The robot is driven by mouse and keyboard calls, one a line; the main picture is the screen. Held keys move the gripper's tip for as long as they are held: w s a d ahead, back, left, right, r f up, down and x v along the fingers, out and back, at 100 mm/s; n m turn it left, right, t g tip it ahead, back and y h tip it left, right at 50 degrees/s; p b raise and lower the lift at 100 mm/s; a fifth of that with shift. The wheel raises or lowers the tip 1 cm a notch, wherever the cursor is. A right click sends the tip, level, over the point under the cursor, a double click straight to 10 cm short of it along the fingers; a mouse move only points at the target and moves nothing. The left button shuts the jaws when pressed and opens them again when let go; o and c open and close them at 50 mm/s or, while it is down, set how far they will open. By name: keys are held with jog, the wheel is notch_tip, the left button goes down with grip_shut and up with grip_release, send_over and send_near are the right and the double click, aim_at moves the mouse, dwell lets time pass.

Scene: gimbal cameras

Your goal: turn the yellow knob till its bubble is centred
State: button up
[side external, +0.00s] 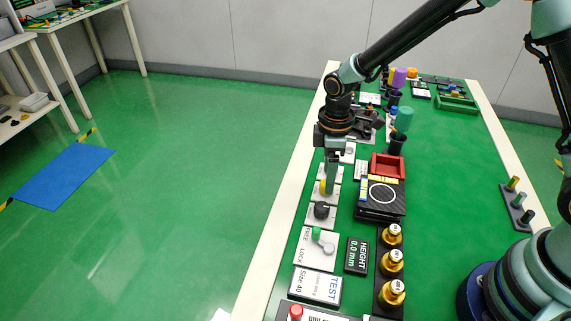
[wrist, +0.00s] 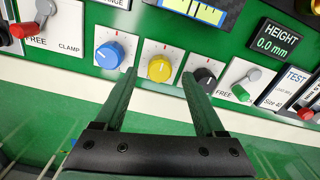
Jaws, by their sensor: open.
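The yellow knob (wrist: 159,69) sits on a white plate in the wrist view, with a small red mark above it. In the side view the yellow knob (side external: 323,188) is partly hidden by my gripper (side external: 331,180). My gripper (wrist: 159,75) is open, its two fingertips to the left and right of the yellow knob, with nothing held between them. Contact with the knob cannot be told. A yellow vial (wrist: 196,11) with dark lines is cut off at the top of the wrist view. It also shows on the black platform (side external: 383,208) in the side view; its bubble cannot be made out.
A blue knob (wrist: 109,55) is close on the left and a black knob (wrist: 205,79) close on the right. A green-tipped lever (wrist: 241,92), a red-tipped lever (wrist: 25,30) and a height display (wrist: 273,42) are nearby. Gold weights (side external: 391,263) stand beside the platform.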

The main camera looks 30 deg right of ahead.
jog(key=shift+f, duration=0.9)
grip_shut()
